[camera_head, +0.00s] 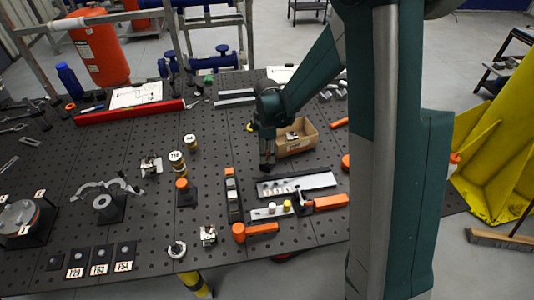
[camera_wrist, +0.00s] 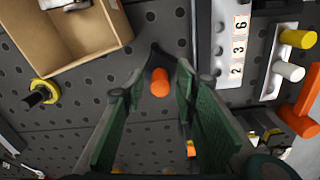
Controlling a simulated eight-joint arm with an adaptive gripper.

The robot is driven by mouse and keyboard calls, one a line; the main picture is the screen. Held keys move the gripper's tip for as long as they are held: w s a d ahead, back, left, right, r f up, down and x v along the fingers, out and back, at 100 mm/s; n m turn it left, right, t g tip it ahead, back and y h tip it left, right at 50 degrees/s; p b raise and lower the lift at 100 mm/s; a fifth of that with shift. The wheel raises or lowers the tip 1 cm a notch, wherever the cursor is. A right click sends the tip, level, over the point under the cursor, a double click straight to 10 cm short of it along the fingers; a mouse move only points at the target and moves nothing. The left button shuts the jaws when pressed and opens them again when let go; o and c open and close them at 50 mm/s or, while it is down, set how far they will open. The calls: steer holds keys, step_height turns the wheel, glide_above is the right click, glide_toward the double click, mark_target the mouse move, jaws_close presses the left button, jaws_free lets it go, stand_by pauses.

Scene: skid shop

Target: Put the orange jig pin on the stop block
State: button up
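An orange jig pin (camera_wrist: 160,82) shows by its round end in the wrist view, between my fingers near their tips. My gripper (camera_wrist: 158,88) is open, with bare space on both sides of the pin. In the head view my gripper (camera_head: 266,166) points down close over the dark table, and the pin is hidden there. I cannot tell for certain which part is the stop block. A black block (camera_head: 187,199) with an orange round piece on it stands left of my gripper.
A cardboard box (camera_head: 297,146) stands just behind and right of my gripper. A grey plate (camera_head: 318,182) with number labels lies nearby at front right.

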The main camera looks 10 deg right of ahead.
steer(key=shift+r, duration=0.15)
step_height(320, 180, up, 12)
stand_by(0.9)
stand_by(0.6)
steer(key=s+d+r+m+t, duration=0.35)
steer(key=s+r+m, duration=0.35)
steer(key=s+r, duration=0.55)
steer(key=s+d+m+t, duration=0.1)
steer(key=s+m, duration=0.3)
steer(key=s, duration=0.4)
steer(key=s+d+r+m+t, duration=0.1)
steer(key=s+d+m+t, duration=0.1)
steer(key=s+m, duration=0.3)
steer(key=shift+s+d+r+t, duration=0.25)
steer(key=shift+s+t, duration=0.1)
steer(key=shift+s, duration=1.5)
steer(key=shift+f, duration=0.1)
step_height(320, 180, down, 10)
steer(key=b, duration=0.9)
steer(key=shift+b, duration=0.35)
